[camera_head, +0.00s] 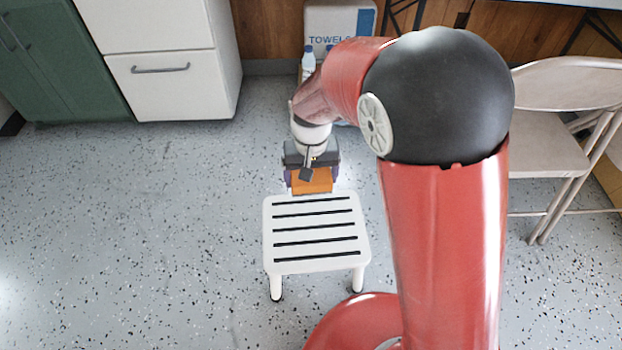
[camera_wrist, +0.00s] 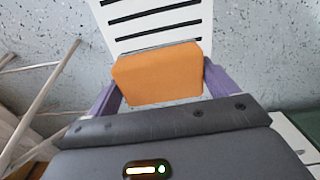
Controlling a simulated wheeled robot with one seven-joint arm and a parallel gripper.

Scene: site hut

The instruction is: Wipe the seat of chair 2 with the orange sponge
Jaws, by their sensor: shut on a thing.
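My gripper (camera_head: 312,170) has purple fingers and is shut on the orange sponge (camera_head: 315,183). In the wrist view the sponge (camera_wrist: 158,76) sits between the two fingers. The sponge is at the back edge of a white slotted stool (camera_head: 317,227). The stool also shows in the wrist view (camera_wrist: 150,20), partly hidden by the sponge. I cannot tell whether the sponge touches the stool. A beige folding chair (camera_head: 548,147) stands at the right, partly hidden behind my arm. No number shows on either seat, so I cannot tell which is chair 2.
A white drawer cabinet (camera_head: 165,75) and a green cabinet (camera_head: 65,60) stand at the back left. A box marked TOWELS (camera_head: 335,22) and a bottle (camera_head: 308,60) are by the back wall. The speckled floor (camera_head: 140,220) left of the stool is clear.

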